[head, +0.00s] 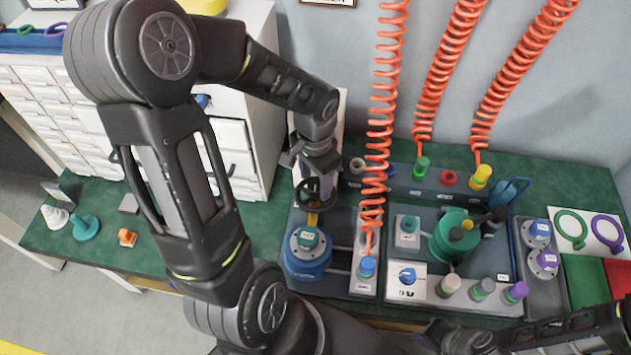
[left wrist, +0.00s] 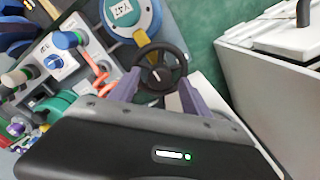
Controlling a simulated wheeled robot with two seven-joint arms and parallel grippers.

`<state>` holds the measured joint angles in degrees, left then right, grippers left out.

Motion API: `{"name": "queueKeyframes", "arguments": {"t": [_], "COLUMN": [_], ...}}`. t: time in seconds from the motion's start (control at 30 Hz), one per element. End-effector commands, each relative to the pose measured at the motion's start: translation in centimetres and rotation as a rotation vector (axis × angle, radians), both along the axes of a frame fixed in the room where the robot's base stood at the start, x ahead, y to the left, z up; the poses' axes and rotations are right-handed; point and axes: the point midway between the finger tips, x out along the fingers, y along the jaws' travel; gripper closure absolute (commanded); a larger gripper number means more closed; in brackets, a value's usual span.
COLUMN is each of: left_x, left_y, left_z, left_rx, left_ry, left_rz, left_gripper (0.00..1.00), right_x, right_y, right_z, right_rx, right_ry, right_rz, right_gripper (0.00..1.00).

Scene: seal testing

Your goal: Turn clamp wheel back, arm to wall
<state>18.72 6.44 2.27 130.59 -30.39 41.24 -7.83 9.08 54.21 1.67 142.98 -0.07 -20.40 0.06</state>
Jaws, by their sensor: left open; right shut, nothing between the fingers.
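The black clamp wheel (head: 315,194) stands over the blue round vessel (head: 306,268) with a teal cap, at the left of the grey fixture. A yellow piece (head: 312,219) shows just below the wheel. In the left wrist view the spoked wheel (left wrist: 160,69) lies between the tips of two purple fingers. My left gripper (head: 318,187) is open and points down at the wheel from above; I cannot tell whether the fingers touch its rim. The clamp's arm is mostly hidden by my wrist. My right gripper (head: 447,336) is shut and empty at the bottom right.
Orange coiled hoses (head: 380,110) hang in front of the wall, one close to the right of my left gripper. A teal pump-like unit (head: 453,236) and several capped fittings fill the fixture to the right. White drawers (head: 233,150) stand to the left.

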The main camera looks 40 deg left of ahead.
Motion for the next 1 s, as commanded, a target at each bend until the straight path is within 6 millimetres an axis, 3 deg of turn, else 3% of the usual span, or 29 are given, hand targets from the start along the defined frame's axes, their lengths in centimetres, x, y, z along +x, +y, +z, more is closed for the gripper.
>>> {"name": "queueKeyframes", "arguments": {"t": [0.13, 0.4, 1.0], "left_x": [-0.03, 0.00, 0.01], "left_y": [-0.06, -0.03, -0.03], "left_z": [-1.11, -1.19, -1.16], "left_rx": [-0.001, 0.000, 0.000], "left_ry": [0.000, -0.001, -0.001], "left_rz": [0.000, 0.000, 0.000], "left_gripper": [0.44, 0.44, 0.93], "right_x": [0.00, 0.00, 0.00], "right_y": [0.00, 0.00, -0.01], "right_z": [-0.08, -0.08, -0.07], "right_rx": [0.000, 0.000, 0.000], "right_ry": [0.000, 0.000, 0.000], "right_rz": [0.000, 0.000, 0.000], "right_gripper": [1.00, 1.00, 1.00]}}
